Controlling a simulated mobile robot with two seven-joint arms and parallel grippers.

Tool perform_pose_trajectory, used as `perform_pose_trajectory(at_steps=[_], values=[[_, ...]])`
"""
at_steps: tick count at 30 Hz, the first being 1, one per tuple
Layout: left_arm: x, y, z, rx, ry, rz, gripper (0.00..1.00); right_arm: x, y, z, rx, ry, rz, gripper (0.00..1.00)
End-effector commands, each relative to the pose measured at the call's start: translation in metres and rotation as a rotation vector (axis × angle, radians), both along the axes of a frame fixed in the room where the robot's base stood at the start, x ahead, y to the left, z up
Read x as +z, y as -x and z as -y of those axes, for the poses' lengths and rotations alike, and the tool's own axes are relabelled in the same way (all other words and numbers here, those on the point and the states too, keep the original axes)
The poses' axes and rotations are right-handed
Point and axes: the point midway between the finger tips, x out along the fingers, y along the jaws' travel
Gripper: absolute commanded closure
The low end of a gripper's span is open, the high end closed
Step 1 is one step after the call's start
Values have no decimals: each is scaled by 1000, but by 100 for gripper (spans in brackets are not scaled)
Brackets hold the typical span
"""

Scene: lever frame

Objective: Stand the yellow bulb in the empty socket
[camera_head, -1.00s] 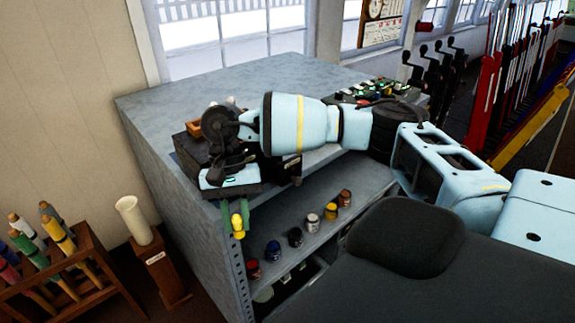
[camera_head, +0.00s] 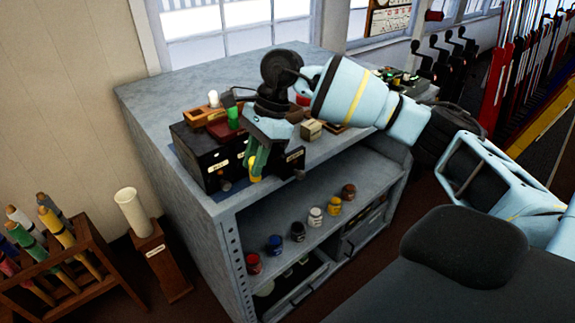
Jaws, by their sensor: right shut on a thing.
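My right gripper (camera_head: 258,162) comes in from the right over the workbench, pointing down. Its green fingers are shut on the yellow bulb (camera_head: 254,168), which hangs low between them. The bulb is in front of the black boxes (camera_head: 205,160) on the bench. A green bulb (camera_head: 233,118) stands upright behind and left of the gripper. A white bulb (camera_head: 213,98) stands farther back. I cannot make out the empty socket; the gripper hides part of the boxes' tops and fronts. My left gripper is not in view.
The grey bench (camera_head: 160,85) has a clear left top. Small paint jars (camera_head: 297,231) stand on the shelf below. A small wooden box (camera_head: 311,130) is right of the gripper. A rack of coloured rolls (camera_head: 75,270) and a white tube (camera_head: 132,212) stand left.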

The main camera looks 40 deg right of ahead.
Motion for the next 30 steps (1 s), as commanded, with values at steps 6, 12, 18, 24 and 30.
perform_pose_trajectory(at_steps=[6, 12, 18, 24, 30], values=[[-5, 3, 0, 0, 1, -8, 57, 13, -14, 22, -376, -1, -1, 100], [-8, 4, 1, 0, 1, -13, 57, 27, -24, 41, -701, 0, 1, 100], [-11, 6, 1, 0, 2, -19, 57, 42, -33, 62, -1028, 0, 0, 100], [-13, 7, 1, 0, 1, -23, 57, 56, -39, 82, -1308, -1, 0, 100], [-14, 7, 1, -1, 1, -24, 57, 64, -41, 92, -1453, -1, -2, 100]])
